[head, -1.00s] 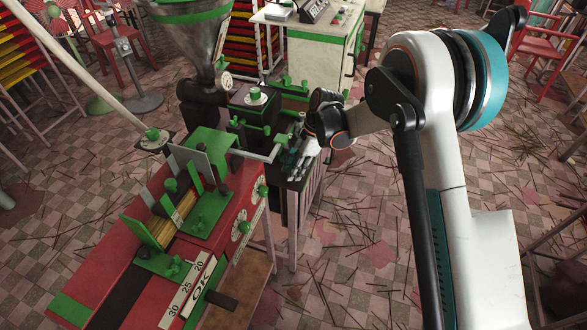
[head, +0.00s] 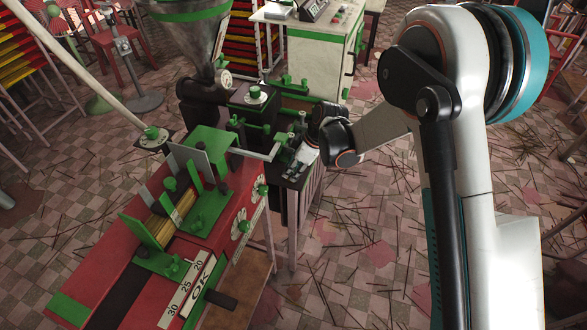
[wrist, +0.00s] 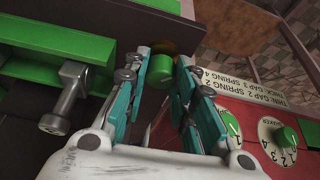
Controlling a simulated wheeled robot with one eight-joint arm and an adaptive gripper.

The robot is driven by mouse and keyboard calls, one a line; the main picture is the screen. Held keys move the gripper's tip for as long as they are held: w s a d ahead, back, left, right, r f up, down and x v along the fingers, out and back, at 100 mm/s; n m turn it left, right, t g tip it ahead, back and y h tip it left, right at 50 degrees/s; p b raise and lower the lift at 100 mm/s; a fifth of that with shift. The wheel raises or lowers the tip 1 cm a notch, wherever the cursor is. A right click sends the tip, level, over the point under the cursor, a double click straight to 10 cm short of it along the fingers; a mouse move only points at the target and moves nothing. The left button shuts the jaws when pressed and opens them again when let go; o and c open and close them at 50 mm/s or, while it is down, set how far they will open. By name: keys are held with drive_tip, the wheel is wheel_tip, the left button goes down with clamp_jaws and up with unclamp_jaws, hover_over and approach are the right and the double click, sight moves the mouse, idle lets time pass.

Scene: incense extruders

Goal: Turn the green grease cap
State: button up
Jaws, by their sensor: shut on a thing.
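The green grease cap (wrist: 161,69) is a short green cylinder with a brassy ring behind it, seen in the upper middle of the wrist view. My gripper (wrist: 163,77) has its teal-padded fingers on both sides of the cap and is shut on it. In the head view my gripper (head: 294,156) is beside the dark extruder body, to the right of the red machine. The cap cannot be made out there.
The red machine (head: 225,225) with green knobs and a scale stands at the left; its numbered dials (wrist: 275,140) are close to my right finger in the wrist view. A metal bolt (wrist: 68,98) sits left of my gripper. A white cabinet (head: 308,50) stands behind.

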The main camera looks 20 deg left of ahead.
drive_tip(key=m+t, duration=0.1)
drive_tip(key=m, duration=0.2)
drive_tip(key=m+t, duration=0.1)
drive_tip(key=m, duration=0.2)
drive_tip(key=shift+s+m+t+h+b, duration=0.15)
drive_tip(key=shift+m+t+h+b, duration=0.15)
drive_tip(key=shift+b, duration=0.05)
idle(0.5)
drive_tip(key=o, duration=1.1)
drive_tip(key=shift+c, duration=0.2)
drive_tip(key=shift+r, duration=0.1)
drive_tip(key=v, duration=1.1)
drive_tip(key=shift+r, duration=0.4)
drive_tip(key=shift+s, duration=0.15)
